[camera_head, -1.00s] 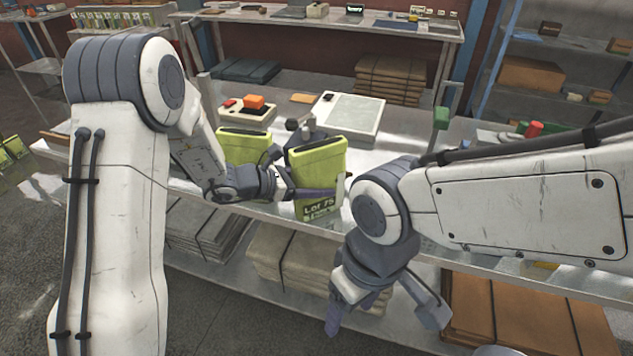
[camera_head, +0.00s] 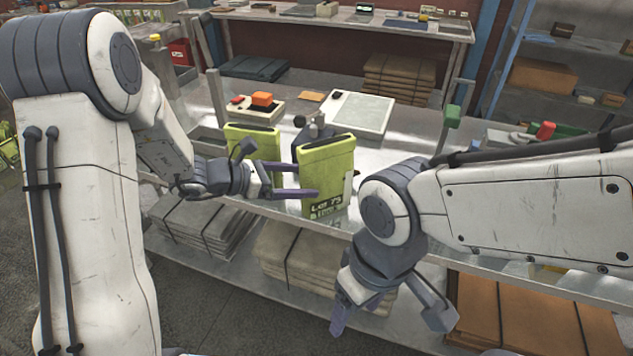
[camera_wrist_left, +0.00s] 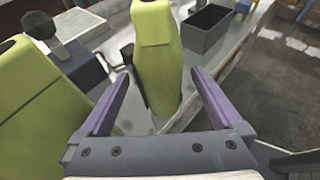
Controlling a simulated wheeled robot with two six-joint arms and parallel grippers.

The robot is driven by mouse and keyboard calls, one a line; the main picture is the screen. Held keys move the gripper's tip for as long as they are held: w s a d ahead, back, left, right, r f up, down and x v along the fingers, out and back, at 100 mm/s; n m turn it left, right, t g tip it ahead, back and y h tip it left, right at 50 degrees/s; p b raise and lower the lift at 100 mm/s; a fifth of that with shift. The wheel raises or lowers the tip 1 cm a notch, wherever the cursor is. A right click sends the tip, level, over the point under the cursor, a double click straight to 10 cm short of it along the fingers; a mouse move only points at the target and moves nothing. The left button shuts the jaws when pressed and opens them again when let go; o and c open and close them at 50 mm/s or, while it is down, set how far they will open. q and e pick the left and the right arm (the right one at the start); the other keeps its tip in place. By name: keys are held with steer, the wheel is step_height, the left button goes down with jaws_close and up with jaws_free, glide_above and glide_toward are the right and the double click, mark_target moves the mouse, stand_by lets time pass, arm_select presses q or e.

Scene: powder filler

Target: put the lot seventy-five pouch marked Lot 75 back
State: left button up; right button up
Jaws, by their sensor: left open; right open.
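The yellow-green pouch marked Lot 75 (camera_head: 328,170) stands upright near the front edge of the bench (camera_head: 400,135). My left gripper (camera_head: 305,181) is open at its left side, with one finger overlapping the pouch's left part in the head view. In the left wrist view, what appears to be this pouch (camera_wrist_left: 157,60) stands ahead between the spread fingers (camera_wrist_left: 162,76), with gaps visible. A second yellow-green pouch (camera_head: 250,141) stands behind my left wrist; its label is hidden. My right gripper (camera_head: 392,322) is open and empty, low in front of the bench.
A grey-blue device (camera_head: 312,128) stands close behind the Lot 75 pouch. A flat white plate (camera_head: 362,112) and an orange-topped box (camera_head: 262,99) lie further back. Stacked bundles (camera_head: 315,260) fill the lower shelf.

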arm_select(q)
steer(key=v, duration=0.5)
stand_by(0.3)
